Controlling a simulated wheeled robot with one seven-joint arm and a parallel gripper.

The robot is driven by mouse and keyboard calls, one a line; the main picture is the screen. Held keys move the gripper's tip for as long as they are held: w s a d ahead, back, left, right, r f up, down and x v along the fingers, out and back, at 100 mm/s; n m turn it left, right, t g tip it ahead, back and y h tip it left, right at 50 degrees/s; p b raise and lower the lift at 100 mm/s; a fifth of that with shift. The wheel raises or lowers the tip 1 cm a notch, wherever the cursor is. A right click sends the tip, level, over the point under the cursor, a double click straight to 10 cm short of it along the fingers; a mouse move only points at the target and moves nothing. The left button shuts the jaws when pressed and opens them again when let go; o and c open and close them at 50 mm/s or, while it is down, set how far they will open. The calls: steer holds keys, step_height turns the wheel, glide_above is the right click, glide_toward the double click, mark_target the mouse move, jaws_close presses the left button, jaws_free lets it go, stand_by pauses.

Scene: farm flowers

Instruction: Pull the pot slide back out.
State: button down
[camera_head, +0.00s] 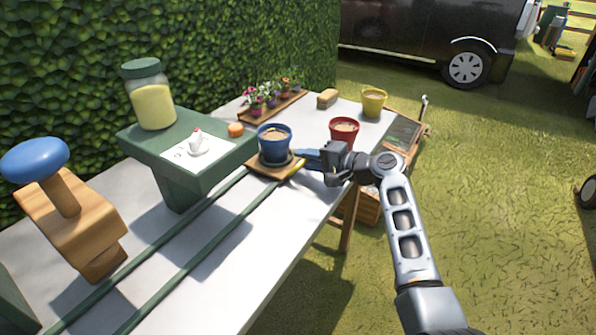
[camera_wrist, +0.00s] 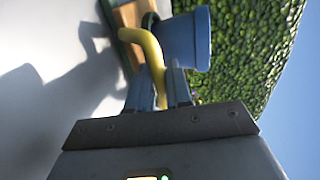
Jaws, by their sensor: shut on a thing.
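The pot slide (camera_head: 262,170) is a small wooden plate on two green rails, near their far end beside the green stand. A blue pot (camera_head: 274,143) filled with brown stands upright on it. In the wrist view the blue pot (camera_wrist: 186,40) is close beyond my fingers. A curved yellow handle (camera_wrist: 150,48) runs between my blue fingertips. My gripper (camera_head: 301,160) reaches in from the right and is shut on the yellow handle; the wrist view shows the fingers (camera_wrist: 160,88) on either side of it. The handle is partly hidden by the fingers.
A blue-knobbed wooden piece (camera_head: 70,215) stands left. Red (camera_head: 344,130) and yellow (camera_head: 373,101) pots stand behind my gripper. The rails' near stretch (camera_head: 170,270) is clear.

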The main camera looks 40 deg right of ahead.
steer(key=shift+d, duration=0.35)
steer(key=c, duration=1.2)
jaws_free()
steer(key=shift+w+d, duration=0.1)
steer(key=v, duration=0.7)
steer(key=shift+s, duration=0.4)
steer(key=shift+d, duration=0.1)
